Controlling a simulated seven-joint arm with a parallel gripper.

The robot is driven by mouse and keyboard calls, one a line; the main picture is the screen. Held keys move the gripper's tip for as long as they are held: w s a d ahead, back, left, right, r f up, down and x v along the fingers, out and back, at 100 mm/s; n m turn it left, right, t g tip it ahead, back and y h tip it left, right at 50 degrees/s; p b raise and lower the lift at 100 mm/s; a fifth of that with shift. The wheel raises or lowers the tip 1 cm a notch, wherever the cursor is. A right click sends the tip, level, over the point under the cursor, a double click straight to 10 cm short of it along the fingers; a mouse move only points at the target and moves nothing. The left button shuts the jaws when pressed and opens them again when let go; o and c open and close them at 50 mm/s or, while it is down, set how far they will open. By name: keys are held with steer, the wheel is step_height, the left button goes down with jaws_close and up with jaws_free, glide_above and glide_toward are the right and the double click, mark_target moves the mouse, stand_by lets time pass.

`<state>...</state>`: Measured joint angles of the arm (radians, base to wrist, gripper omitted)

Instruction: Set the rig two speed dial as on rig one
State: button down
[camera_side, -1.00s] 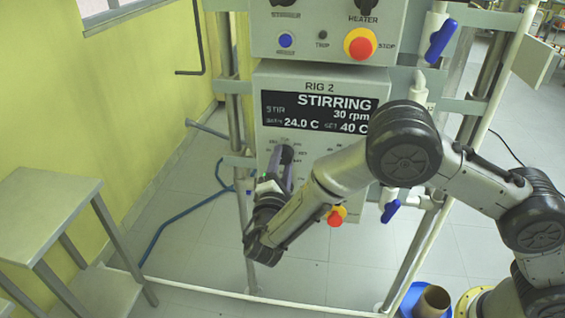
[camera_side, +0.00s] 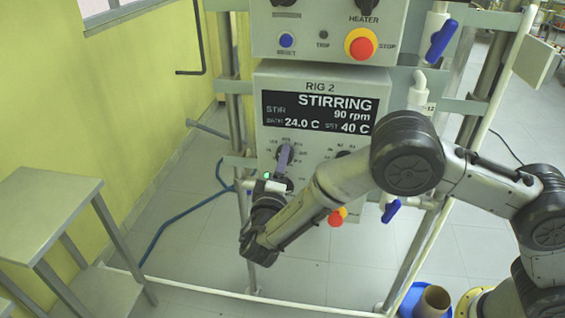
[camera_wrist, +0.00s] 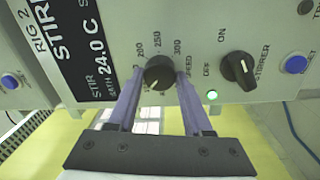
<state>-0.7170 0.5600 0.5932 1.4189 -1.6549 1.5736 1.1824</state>
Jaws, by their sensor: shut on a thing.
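The rig two panel (camera_side: 263,140) has a display (camera_side: 320,111) reading STIRRING, 90 rpm, bath 24.0 C, set 40 C. The black speed dial (camera_wrist: 158,73) shows in the wrist view, with marks 200, 250 and 300 legible around it; its exact pointer setting is hard to read. My gripper (camera_wrist: 159,80) is shut on the dial, one purple finger on each side. In the side view my gripper (camera_side: 284,160) reaches up to the dial, and its fingers partly hide it. Rig one's dial is not seen in these frames.
A stirrer switch (camera_wrist: 238,69), lit green lamp (camera_wrist: 212,95) and blue button (camera_wrist: 294,64) sit near the dial. A second dial (camera_side: 343,154) and a red stop knob (camera_side: 337,216) are close to my arm. A grey side table (camera_side: 45,205) stands left.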

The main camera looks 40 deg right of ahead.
stand_by(0.5)
steer(key=shift+c, duration=1.6)
jaws_free()
steer(key=shift+s+a, duration=0.1)
steer(key=v, duration=1.3)
steer(key=shift+s+a, duration=0.2)
steer(key=shift+s, duration=0.05)
steer(key=shift+r, duration=0.1)
